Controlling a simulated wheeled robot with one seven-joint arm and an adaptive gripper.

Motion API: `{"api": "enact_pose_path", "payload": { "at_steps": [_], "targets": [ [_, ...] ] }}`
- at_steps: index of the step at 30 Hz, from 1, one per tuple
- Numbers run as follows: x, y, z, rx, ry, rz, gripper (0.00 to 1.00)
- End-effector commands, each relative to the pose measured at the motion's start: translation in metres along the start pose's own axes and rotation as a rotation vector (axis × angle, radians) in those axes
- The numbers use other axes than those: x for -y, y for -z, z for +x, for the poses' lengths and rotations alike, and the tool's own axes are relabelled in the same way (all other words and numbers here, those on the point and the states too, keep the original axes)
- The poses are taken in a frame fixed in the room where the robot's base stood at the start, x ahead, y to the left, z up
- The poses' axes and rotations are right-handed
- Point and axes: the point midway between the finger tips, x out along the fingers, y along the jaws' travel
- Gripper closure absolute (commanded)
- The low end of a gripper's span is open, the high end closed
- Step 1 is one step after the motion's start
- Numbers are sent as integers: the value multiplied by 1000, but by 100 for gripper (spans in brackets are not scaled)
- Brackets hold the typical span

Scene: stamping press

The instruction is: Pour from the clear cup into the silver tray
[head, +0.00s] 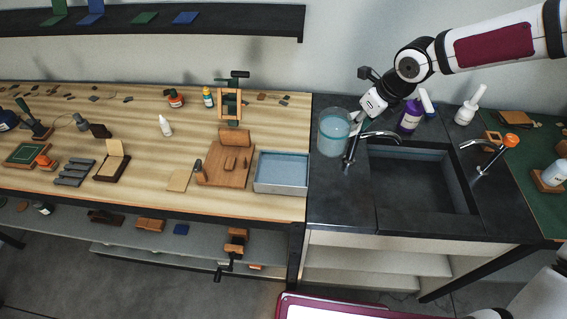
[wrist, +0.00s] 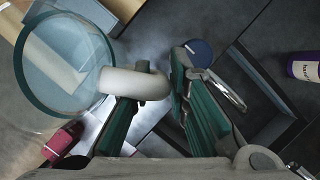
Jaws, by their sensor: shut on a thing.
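The clear cup (head: 334,137) is a see-through, bluish vessel, held about upright over the dark counter, just left of the sink. Its contents look pale blue, but I cannot tell the fill level. My gripper (head: 357,124) is at the cup's right side. In the wrist view the round clear cup (wrist: 65,100) is at the left, and my gripper (wrist: 158,82) is shut on its pale handle (wrist: 137,83). The silver tray (head: 281,187) is a shallow rectangular box on the wooden bench, left of and lower than the cup. The tray looks empty.
A faucet (head: 353,150) stands close beside the cup, by the dark sink (head: 420,180). A purple bottle (head: 410,116) and a white bottle (head: 468,106) stand behind it. A wooden board with blocks (head: 225,172) lies left of the tray. Dark counter beside the tray is clear.

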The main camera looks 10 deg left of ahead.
Motion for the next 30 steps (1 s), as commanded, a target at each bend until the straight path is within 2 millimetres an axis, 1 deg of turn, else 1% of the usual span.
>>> {"api": "enact_pose_path", "payload": {
  "at_steps": [7,10,14,16,23,30],
  "targets": [
    [-6,-7,-3,-47,65,-32,100],
    [-8,-8,0,-76,90,-44,100],
    [-10,-11,-2,-103,130,-57,100],
    [-12,-10,3,-118,138,-62,100],
    [-15,-12,8,-153,185,-80,100],
    [-21,-14,19,-208,249,-108,100]
  ]
}}
